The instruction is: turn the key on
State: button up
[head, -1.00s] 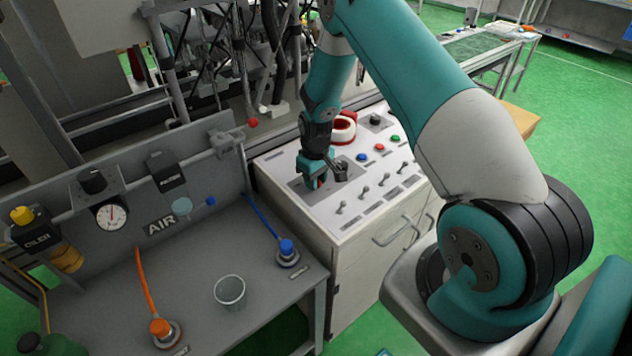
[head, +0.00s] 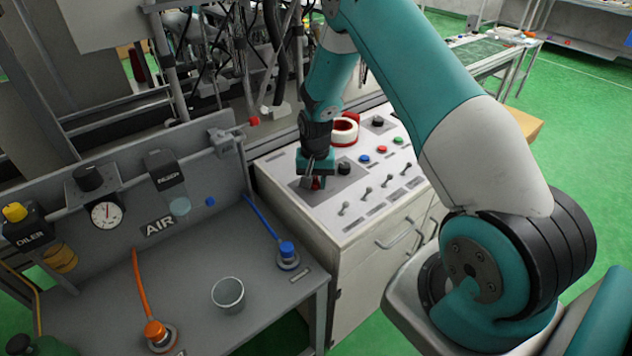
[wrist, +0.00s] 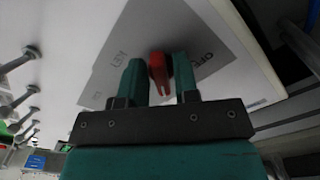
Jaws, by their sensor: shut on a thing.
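The red key (wrist: 158,72) sits on a grey label plate (wrist: 190,35) on the white control panel (head: 330,208). In the wrist view the key stands between the two teal fingers of my gripper (wrist: 160,80). My gripper is shut on the key, although a thin gap seems to show beside it from this angle. In the head view my gripper (head: 316,178) points down at the panel's left end, and only a bit of red shows between its fingers. The plate carries printed lettering, partly hidden by the fingers.
Several toggle switches (head: 366,191) line the panel's front. A grey bench with a metal cup (head: 228,293) stands at left.

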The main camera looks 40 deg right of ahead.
aim_at(315, 181)
jog(key=shift+w+r+m, duration=0.1)
jog(key=shift+m, duration=0.5)
jog(key=o, duration=0.8)
jog(key=shift+o, duration=0.2)
notch_tip(315, 181, up, 17)
jog(key=b, duration=0.2)
jog(key=shift+r, duration=0.2)
